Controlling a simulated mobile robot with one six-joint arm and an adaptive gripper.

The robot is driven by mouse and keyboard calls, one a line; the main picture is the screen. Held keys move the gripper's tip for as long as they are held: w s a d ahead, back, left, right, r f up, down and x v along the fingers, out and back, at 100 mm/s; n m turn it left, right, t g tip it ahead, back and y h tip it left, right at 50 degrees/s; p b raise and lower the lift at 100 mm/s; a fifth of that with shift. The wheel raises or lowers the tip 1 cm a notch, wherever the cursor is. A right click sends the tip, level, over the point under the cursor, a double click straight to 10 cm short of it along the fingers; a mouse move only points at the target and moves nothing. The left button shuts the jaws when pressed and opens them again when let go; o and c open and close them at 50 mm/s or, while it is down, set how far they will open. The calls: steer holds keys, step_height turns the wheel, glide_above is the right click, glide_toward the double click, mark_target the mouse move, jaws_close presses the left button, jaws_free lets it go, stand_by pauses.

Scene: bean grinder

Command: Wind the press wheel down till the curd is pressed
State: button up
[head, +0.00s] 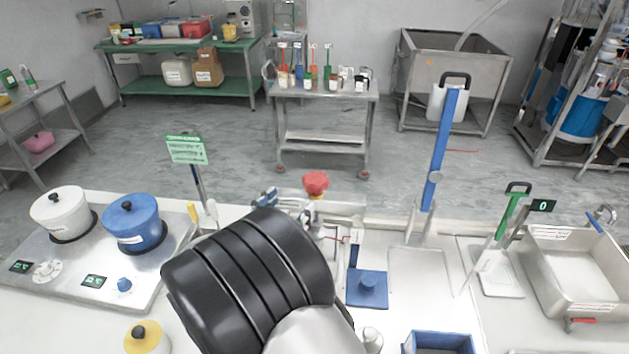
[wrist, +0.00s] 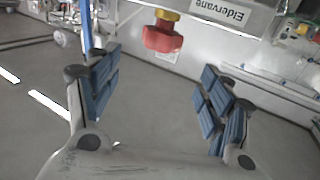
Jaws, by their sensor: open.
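The red, lobed press wheel (head: 316,182) stands upright on a yellow collar above the bench, just beyond my black arm in the head view. In the wrist view the red wheel (wrist: 162,38) appears inverted, with its yellow collar above it, near the top between the two fingers. My gripper (wrist: 157,78) is open, its blue-padded fingers wide apart and empty. The wheel lies beyond the fingertips, and I see no contact. My arm hides much of the press below the wheel in the head view. I cannot make out the curd.
White (head: 60,214) and blue (head: 134,222) lidded pots are at the left. A green sign (head: 187,149) stands behind them. A steel sink (head: 577,262) is far right.

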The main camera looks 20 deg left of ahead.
mark_target(307, 184)
steer(key=w, duration=0.3)
steer(key=w+d+b, duration=0.1)
steer(key=w, duration=0.3)
steer(key=w+d, duration=0.1)
steer(key=w, duration=0.3)
steer(key=shift+w, duration=0.25)
steer(key=shift+c, duration=0.2)
steer(key=c, duration=1)
steer(key=shift+a+m+h, duration=0.1)
steer(key=shift+m+h, duration=0.4)
steer(key=shift+h, duration=0.2)
steer(key=shift+m+g+h+p, duration=0.4)
steer(key=shift+m+h, duration=0.1)
steer(key=shift+h, duration=0.3)
steer(key=o, duration=1)
steer(key=shift+o, duration=0.2)
